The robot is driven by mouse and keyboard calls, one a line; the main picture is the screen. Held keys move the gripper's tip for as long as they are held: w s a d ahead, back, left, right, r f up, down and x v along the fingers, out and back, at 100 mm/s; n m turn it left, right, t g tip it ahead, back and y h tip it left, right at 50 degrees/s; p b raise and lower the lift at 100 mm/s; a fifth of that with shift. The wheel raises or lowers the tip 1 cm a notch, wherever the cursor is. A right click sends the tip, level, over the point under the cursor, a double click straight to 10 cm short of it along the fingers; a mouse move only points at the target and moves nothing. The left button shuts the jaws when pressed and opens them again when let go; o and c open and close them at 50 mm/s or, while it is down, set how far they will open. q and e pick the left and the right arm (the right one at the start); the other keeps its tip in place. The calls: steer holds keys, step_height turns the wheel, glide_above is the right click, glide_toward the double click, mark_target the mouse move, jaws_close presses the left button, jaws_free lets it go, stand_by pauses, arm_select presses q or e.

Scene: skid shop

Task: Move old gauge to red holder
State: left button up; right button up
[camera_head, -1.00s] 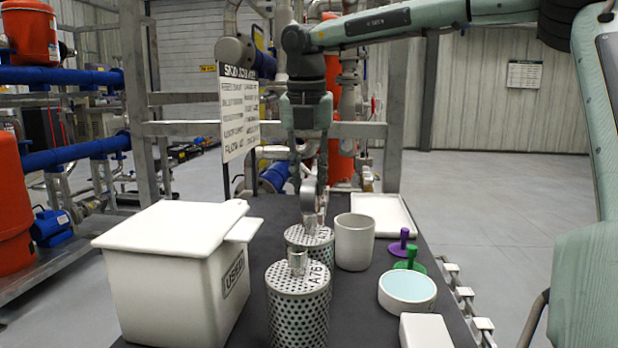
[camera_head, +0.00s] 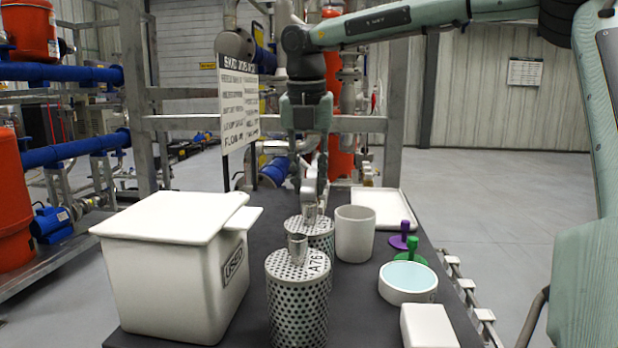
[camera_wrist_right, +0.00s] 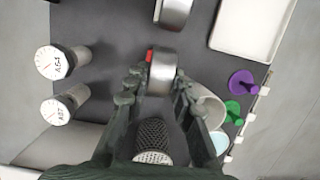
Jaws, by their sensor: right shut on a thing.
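My right gripper (camera_head: 311,183) is shut on a silver, round-bodied gauge (camera_wrist_right: 161,72), held beyond the two perforated canisters in the head view. The gauge has a red patch on its left side in the right wrist view. Its face is turned out of sight, so I cannot tell if it is the old one. Two white-faced gauges (camera_wrist_right: 53,63) (camera_wrist_right: 56,111) lie at the left in the right wrist view, with lettering on their faces. Another silver round piece (camera_wrist_right: 174,12) is at the top. I cannot make out a red holder. My left gripper is out of view.
A perforated canister (camera_head: 297,300) stands in front of another (camera_head: 318,235). A white lidded box (camera_head: 165,275) is at left. A white cup (camera_head: 355,238), white tray (camera_head: 388,208), purple peg (camera_head: 404,236), green peg (camera_head: 411,254) and round dish (camera_head: 408,284) crowd the right side.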

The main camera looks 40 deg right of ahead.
steer(key=o, duration=1.3)
steer(key=shift+c, duration=0.2)
steer(key=shift+r+p, duration=2.9)
steer(key=shift+r, duration=0.95)
steer(key=shift+f, duration=0.1)
